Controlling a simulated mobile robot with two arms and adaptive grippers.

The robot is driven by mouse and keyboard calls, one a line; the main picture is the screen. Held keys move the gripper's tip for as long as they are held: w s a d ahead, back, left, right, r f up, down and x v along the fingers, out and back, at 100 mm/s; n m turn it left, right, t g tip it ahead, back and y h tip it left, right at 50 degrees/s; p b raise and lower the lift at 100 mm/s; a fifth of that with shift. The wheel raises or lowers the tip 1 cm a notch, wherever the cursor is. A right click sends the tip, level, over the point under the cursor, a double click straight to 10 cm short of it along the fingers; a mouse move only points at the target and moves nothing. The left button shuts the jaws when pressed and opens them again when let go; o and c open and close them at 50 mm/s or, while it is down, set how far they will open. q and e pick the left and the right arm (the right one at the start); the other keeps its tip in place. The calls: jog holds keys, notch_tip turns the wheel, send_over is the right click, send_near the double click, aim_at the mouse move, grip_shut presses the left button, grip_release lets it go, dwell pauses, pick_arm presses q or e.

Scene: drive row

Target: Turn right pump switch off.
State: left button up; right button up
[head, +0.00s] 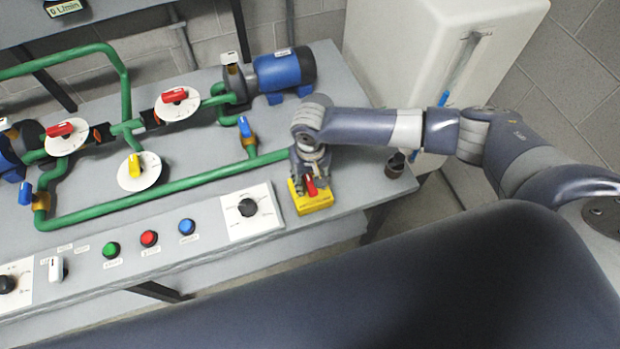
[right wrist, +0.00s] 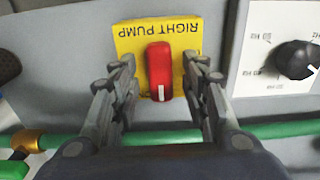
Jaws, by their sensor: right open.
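The right pump switch is a red knob (head: 311,187) on a yellow plate (head: 318,205) at the right end of the bench. In the right wrist view, the red knob (right wrist: 159,68) stands lengthwise up and down the picture, with a white mark at its lower end. The yellow plate (right wrist: 128,40) reads "RIGHT PUMP" upside down. My right gripper (right wrist: 158,78) is open, with one finger on each side of the knob and visible gaps between; it hides part of the switch in the head view (head: 312,180). My left gripper is not in view.
A white dial panel (head: 265,220) with a black knob is left of the switch. Green pipes (head: 190,184) run behind, with a blue-handled valve (head: 244,127) and a blue pump (head: 278,72). Green, red and blue buttons (head: 149,238) line the front. A white tank (head: 395,50) stands behind right.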

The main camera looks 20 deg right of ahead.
jog(key=shift+f, duration=0.15)
grip_shut()
